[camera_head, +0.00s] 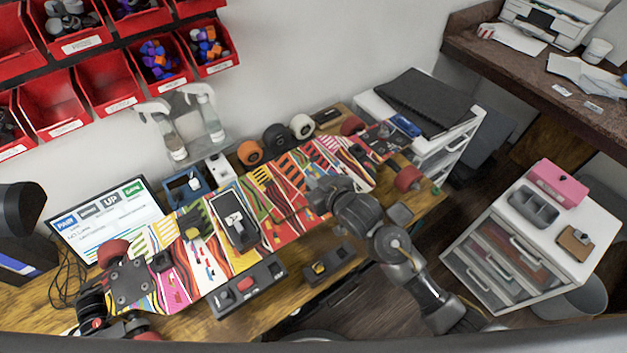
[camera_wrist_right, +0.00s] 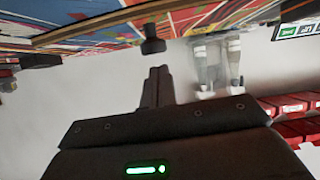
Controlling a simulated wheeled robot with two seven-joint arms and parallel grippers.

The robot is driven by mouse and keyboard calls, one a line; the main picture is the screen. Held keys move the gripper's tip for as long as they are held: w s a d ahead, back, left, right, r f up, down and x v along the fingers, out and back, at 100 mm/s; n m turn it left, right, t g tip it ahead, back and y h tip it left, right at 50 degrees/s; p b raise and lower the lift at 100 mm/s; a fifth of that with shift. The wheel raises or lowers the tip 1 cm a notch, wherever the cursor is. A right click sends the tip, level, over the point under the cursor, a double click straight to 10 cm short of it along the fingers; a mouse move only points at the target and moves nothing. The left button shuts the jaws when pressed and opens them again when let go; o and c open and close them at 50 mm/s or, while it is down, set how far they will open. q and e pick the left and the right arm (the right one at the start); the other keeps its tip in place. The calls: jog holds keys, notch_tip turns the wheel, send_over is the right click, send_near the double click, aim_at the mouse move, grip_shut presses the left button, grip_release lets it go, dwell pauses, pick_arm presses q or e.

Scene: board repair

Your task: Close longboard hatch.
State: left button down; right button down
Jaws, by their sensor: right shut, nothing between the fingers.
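The longboard (camera_head: 278,208) lies across the workbench with its colourful striped underside up and its red wheels showing. A dark-framed rectangular compartment (camera_head: 236,222) sits in the middle of the deck, with a pale item in it. I cannot clearly tell the hatch lid from the frame. My right gripper (camera_head: 318,190) is shut and empty over the deck, to the right of the compartment. In the right wrist view, its closed fingers (camera_wrist_right: 156,85) point at a small dark knob-like piece (camera_wrist_right: 152,40) by the board. A dark jointed part at the lower left may be my left arm; its fingers are not clear.
Black tool holders (camera_head: 248,288) stand along the bench's front edge. Loose wheels (camera_head: 275,137) and spray bottles (camera_head: 205,115) are behind the board. A tablet-like screen (camera_head: 112,222) stands at the left. Red bins (camera_head: 108,90) hang on the wall. A white drawer cart (camera_head: 540,235) stands at the right.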

jog(key=shift+f, duration=0.2)
jog(key=shift+s+d+f+t+y+b, duration=0.1)
jog(key=shift+s+f+t+y+b, duration=0.1)
jog(key=shift+f+b, duration=0.35)
jog(key=shift+s+f+t+y+b, duration=0.1)
jog(key=shift+f+t+b, duration=0.15)
jog(key=shift+b, duration=0.4)
jog(key=shift+s+d+f, duration=0.1)
jog(key=shift+f, duration=0.05)
jog(key=shift+s+f+p, duration=0.1)
jog(key=shift+f+p, duration=0.1)
jog(key=shift+p, duration=0.15)
